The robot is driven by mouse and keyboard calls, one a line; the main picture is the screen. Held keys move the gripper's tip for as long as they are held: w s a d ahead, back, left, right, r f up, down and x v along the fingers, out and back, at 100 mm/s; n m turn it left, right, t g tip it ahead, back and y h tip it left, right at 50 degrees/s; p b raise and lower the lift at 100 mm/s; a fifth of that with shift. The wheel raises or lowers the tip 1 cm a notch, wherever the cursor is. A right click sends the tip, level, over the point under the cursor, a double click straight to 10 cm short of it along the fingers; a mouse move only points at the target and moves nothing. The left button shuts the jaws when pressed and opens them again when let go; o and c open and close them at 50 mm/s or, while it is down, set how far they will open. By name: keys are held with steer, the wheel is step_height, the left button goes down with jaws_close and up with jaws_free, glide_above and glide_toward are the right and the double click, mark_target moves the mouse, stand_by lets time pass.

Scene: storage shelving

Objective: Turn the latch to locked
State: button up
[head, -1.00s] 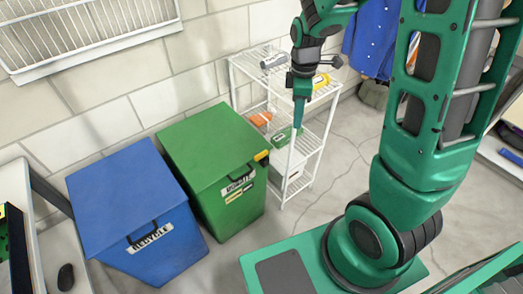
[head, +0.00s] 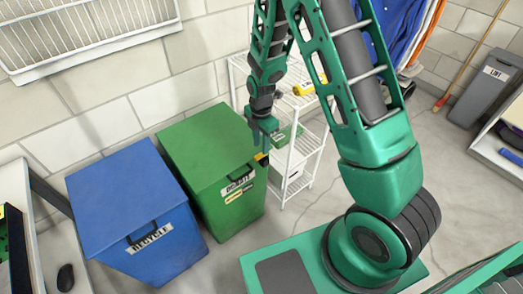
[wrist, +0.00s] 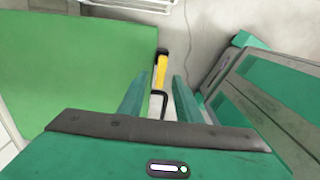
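The green bin (head: 205,150) stands with its lid shut, and its green top fills the left of the wrist view (wrist: 75,70). The latch (wrist: 161,72) is a yellow handle with black ends at the bin's right edge; a small part of it (head: 262,159) shows in the head view. My gripper (head: 265,144) is above that edge. In the wrist view my gripper (wrist: 160,82) is open, its fingers apart, and the latch shows between and beyond them. I cannot tell whether they touch it. The yellow part points lengthwise along the bin edge.
A blue recycle bin (head: 130,200) stands left of the green bin. A white wire shelf (head: 305,150) with a yellow item (head: 303,89) and a green item stands close behind on the right. A wall is behind. Floor (head: 320,205) in front of the shelf is clear.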

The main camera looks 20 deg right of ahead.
mark_target(261, 156)
steer(key=shift+f, duration=2)
jaws_close()
